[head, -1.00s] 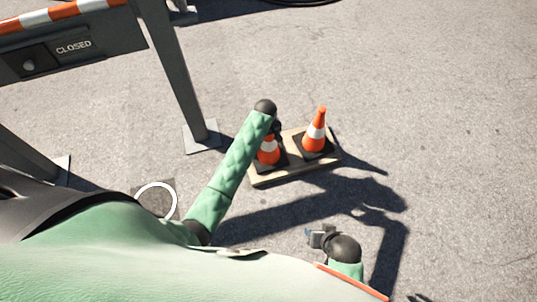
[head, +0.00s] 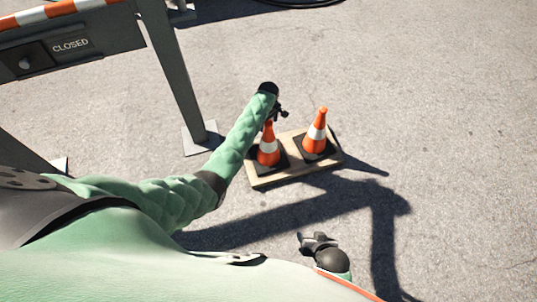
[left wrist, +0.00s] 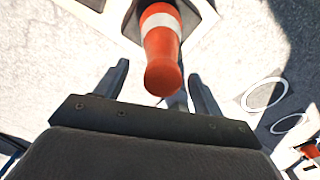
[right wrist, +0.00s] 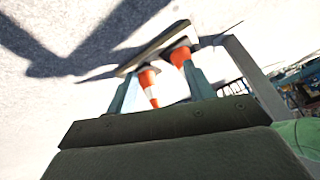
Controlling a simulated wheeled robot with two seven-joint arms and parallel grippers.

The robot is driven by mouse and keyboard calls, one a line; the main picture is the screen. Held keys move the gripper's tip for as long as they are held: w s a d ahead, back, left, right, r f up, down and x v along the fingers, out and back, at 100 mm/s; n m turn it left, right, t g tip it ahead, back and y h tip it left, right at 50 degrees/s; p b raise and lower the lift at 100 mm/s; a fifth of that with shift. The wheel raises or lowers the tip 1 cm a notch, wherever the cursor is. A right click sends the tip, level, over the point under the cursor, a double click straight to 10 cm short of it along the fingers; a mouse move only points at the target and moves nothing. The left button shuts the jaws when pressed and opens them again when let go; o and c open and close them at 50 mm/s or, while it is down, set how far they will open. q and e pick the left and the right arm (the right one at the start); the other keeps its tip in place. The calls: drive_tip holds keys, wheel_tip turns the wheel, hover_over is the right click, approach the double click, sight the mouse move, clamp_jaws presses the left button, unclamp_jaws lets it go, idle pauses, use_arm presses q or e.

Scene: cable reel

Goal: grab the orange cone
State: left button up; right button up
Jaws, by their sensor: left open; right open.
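Two orange cones with white bands stand side by side on a low board, the left cone (head: 268,153) and the right cone (head: 316,135). My left gripper (head: 281,111) is open just above the left cone's tip. In the left wrist view, one orange cone (left wrist: 161,50) points its tip toward the open fingers, near the gap between them. I cannot tell whether they touch it. My right gripper (head: 306,241) is open and empty, low and away from the cones. Both cones show in the right wrist view, one (right wrist: 149,85) between the fingers at a distance.
The board (head: 273,181) under the cones lies on grey asphalt. A dark barrier with a "CLOSED" sign (head: 71,46) stands at the left, its leg (head: 175,70) near my left arm. The asphalt to the right of the cones is clear.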

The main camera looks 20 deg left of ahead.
sight(268, 142)
use_arm(q)
wheel_tip(268, 142, down, 4)
drive_tip(key=shift+s+r, duration=0.15)
drive_tip(key=shift+r, duration=0.05)
drive_tip(key=shift+f, duration=0.35)
use_arm(e)
drive_tip(key=shift+s+f, duration=0.1)
drive_tip(key=shift+f, duration=0.75)
use_arm(q)
clamp_jaws()
use_arm(e)
drive_tip(key=shift+r, duration=0.15)
